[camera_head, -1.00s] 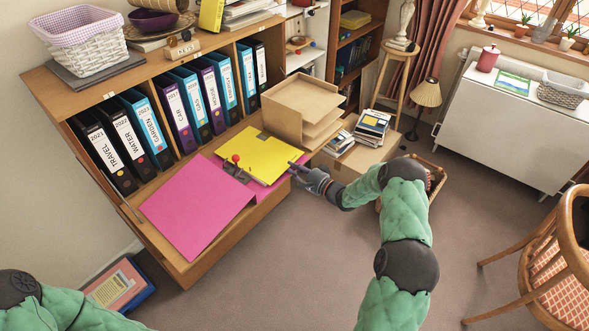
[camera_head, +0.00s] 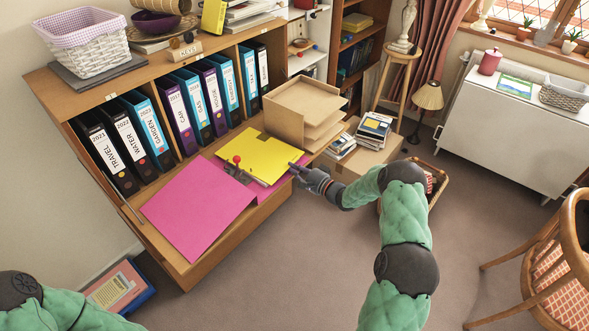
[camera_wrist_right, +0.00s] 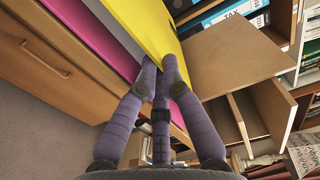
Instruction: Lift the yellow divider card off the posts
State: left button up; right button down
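The yellow divider card (camera_head: 262,155) lies over the right part of an open pink folder (camera_head: 197,208). A metal ring mechanism (camera_head: 238,174) with a red knob (camera_head: 237,159) stands at the card's left edge. The posts themselves are too small to make out clearly. My right gripper (camera_head: 293,167) is at the card's right edge. In the right wrist view its purple-grey fingers (camera_wrist_right: 160,68) close together on the edge of the yellow card (camera_wrist_right: 140,22). My left arm shows at the lower left, but its gripper is out of view.
The folder lies on a wooden cabinet ledge (camera_head: 190,272). Several labelled binders (camera_head: 180,115) stand behind it. A cardboard tray rack (camera_head: 285,112) stands close behind the card on the right. Open carpet (camera_head: 310,270) lies in front.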

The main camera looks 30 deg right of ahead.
jog(key=shift+r+p, duration=0.35)
jog(key=shift+r, duration=0.1)
dwell(0.8)
jog(key=shift+m+t+h, duration=0.4)
jog(key=shift+h, duration=0.2)
dwell(0.4)
jog(key=shift+s+a, duration=0.1)
jog(key=shift+s, duration=0.25)
jog(key=shift+s+a+p, duration=0.25)
jog(key=shift+s+p, duration=0.05)
dwell(1.0)
jog(key=shift+r+p, duration=0.3)
jog(key=shift+r, duration=0.15)
dwell(0.6)
jog(key=shift+w+d, duration=0.15)
jog(key=shift+w, duration=0.1)
dwell(1.2)
jog(key=shift+r, duration=0.45)
dwell(1.1)
